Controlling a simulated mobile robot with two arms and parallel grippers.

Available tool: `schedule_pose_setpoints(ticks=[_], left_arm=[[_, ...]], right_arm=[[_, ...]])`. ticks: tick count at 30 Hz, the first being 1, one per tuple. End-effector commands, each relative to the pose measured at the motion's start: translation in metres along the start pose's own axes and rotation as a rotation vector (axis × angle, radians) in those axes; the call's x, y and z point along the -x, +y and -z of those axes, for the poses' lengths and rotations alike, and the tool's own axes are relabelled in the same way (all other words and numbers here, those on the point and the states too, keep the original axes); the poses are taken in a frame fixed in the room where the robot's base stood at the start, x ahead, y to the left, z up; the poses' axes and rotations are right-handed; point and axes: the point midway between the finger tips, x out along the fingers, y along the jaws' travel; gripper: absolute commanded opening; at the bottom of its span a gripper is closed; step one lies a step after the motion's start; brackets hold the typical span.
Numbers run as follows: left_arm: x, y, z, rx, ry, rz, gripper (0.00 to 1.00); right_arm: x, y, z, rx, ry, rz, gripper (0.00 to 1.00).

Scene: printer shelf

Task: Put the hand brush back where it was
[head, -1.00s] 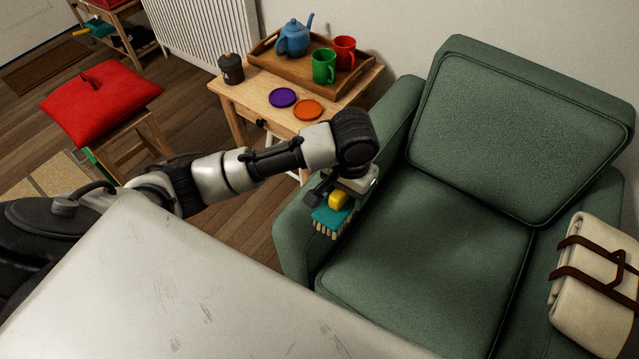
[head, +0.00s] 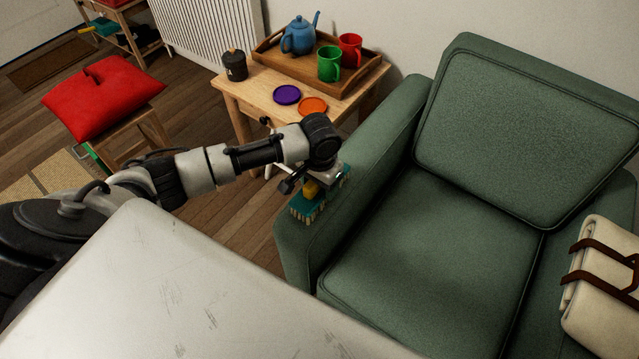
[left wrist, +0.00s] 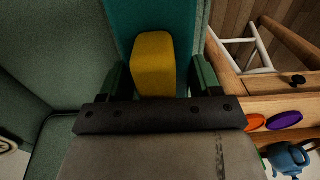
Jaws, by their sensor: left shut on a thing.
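The hand brush (head: 305,210) has a teal body, a yellow grip block and pale bristles that point down. My left gripper (head: 313,187) is shut on its yellow grip. The brush is at the armchair's left armrest (head: 378,150), over its front part; whether the bristles touch the armrest I cannot tell. In the left wrist view the yellow grip of the brush (left wrist: 153,62) sits between the fingers of my left gripper (left wrist: 157,80). The teal body shows behind it, and its far end is cut off by the frame. My right gripper is not in view.
A small wooden table (head: 240,97) with purple and orange discs, a dark pot and a tray (head: 345,88) of a teapot and mugs stands behind the arm. The armchair seat (head: 430,230) is clear. A rolled blanket (head: 600,290) lies on the right armrest. A red cushion (head: 100,98) rests on a stool.

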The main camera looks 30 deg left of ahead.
Motion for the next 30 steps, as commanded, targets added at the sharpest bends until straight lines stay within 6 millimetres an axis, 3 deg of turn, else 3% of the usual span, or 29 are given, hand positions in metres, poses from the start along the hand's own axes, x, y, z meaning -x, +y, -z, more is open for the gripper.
schedule_pose_setpoints(ticks=[8, 9, 14, 24, 26, 30], left_arm=[[-0.001, 0.001, 0.0, 0.0, 0.0, -0.001, 0.26], [-0.002, 0.001, 0.0, 0.0, 0.0, -0.001, 0.67], [-0.002, 0.001, 0.0, 0.0, 0.0, -0.001, 0.89], [0.002, 0.0, 0.0, -0.001, 0.001, 0.001, 0.89], [0.01, 0.0, 0.0, -0.001, 0.001, 0.0, 0.89], [0.038, 0.001, 0.001, -0.001, 0.003, -0.001, 0.89]], right_arm=[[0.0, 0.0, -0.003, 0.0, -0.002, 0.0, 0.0], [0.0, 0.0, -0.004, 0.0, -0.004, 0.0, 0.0], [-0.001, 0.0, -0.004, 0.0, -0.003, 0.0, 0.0], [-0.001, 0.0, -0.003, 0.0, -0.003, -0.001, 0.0], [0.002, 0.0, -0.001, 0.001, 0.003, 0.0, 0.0], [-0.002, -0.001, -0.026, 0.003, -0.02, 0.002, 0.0]])
